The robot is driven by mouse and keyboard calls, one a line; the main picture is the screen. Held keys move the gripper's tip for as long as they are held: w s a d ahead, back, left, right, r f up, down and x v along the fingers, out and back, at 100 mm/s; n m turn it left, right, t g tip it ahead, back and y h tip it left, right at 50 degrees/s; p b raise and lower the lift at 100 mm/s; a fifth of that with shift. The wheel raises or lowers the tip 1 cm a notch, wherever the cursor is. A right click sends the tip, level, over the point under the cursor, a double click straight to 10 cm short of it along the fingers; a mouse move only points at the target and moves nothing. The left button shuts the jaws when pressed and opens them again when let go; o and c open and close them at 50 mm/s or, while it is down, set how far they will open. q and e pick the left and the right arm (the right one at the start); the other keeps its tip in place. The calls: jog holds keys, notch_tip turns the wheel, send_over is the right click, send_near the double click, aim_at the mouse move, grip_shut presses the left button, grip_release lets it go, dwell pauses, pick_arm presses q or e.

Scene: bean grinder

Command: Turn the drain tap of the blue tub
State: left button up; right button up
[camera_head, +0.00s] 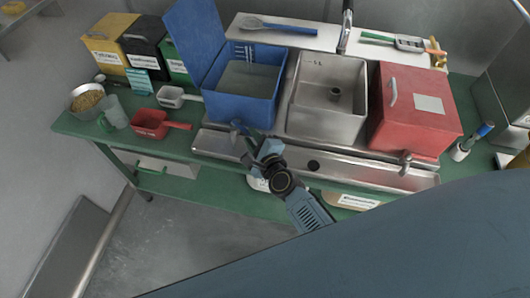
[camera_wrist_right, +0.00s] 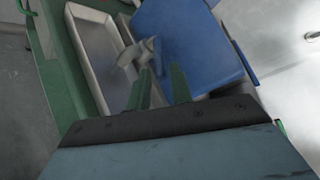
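The blue tub (camera_head: 238,108) stands on the left of the sink unit, its blue lid raised; greyish liquid seems to fill it. Its drain tap (camera_head: 237,126) is at the low front wall, partly hidden by my right gripper (camera_head: 243,138). In the right wrist view the blue tub (camera_wrist_right: 185,45) fills the upper middle, and the grey tap (camera_wrist_right: 137,54) sits just beyond the left fingertip. My right gripper (camera_wrist_right: 160,75) is open, its two green fingers apart with nothing between them. I cannot tell whether a finger touches the tap. My left gripper is out of view.
A metal trough (camera_head: 330,170) runs under the tubs. A steel tub (camera_head: 325,120) and a red tub (camera_head: 415,135) stand to the right. A red scoop (camera_head: 150,123) and a grey scoop (camera_head: 172,97) lie on the green bench to the left.

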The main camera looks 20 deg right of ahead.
jog(key=v, duration=1)
jog(key=shift+d, duration=0.1)
jog(key=shift+c, duration=0.2)
